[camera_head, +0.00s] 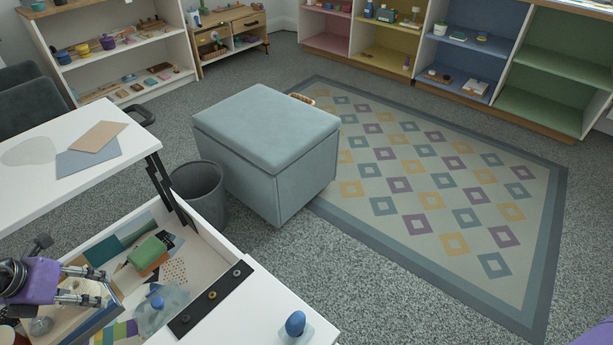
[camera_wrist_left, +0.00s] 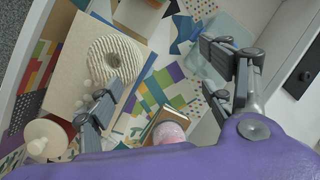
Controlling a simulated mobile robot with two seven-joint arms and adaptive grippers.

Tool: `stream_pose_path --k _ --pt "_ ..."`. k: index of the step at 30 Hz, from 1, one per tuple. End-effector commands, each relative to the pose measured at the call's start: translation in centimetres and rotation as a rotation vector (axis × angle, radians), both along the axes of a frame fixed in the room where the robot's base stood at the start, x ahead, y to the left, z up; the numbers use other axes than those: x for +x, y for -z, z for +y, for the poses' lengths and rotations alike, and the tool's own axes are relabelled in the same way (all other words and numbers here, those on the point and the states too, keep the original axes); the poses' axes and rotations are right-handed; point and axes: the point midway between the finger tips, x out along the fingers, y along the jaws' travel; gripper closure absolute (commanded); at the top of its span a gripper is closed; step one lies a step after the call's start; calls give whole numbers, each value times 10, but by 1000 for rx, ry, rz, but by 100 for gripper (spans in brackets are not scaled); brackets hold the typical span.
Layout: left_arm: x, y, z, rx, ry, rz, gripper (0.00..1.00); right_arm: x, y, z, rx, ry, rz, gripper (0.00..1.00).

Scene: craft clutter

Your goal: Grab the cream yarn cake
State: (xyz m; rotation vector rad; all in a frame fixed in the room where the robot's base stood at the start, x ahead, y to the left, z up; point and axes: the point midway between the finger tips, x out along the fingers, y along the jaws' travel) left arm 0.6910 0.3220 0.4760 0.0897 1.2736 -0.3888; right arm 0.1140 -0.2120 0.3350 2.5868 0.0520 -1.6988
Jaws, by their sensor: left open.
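The cream yarn cake (camera_wrist_left: 115,60) is a ribbed, ring-shaped roll with a hole in its middle. In the left wrist view it lies on a tan board (camera_wrist_left: 68,72) inside a white-walled drawer. My left gripper (camera_wrist_left: 160,65) is open above the drawer. Its left finger overlaps the yarn cake's lower edge in that view; I cannot tell whether they touch. The other finger is well to the right. In the head view my left gripper (camera_head: 104,286) is at the lower left, and a pale shape behind its fingers is mostly hidden. The right gripper is out of view.
The drawer (camera_head: 215,246) also holds coloured papers, a green block (camera_head: 147,252) and a blue-topped item (camera_head: 157,302). A pink cylinder (camera_wrist_left: 168,133) and a cream round item (camera_wrist_left: 46,138) lie near the fingers. A grey bin (camera_head: 203,190) and an ottoman (camera_head: 268,140) stand beyond.

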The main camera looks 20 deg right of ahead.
Motion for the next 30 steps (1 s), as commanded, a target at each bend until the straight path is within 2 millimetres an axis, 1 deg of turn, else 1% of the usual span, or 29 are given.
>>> stream_pose_path --k 1,3,6,16,21,24,30 --pt "12 2 16 55 0 -5 26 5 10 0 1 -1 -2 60" --pt "21 -3 32 112 -2 -9 26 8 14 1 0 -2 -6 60" --pt "28 -5 43 151 -5 -11 26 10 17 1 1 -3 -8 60" --pt "37 24 42 152 -5 -13 26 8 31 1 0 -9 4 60" --pt "45 51 41 151 -5 -10 26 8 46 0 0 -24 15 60" --pt "48 63 40 151 -6 -11 26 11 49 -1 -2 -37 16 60" --pt "50 62 40 153 -5 -15 26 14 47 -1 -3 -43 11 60"
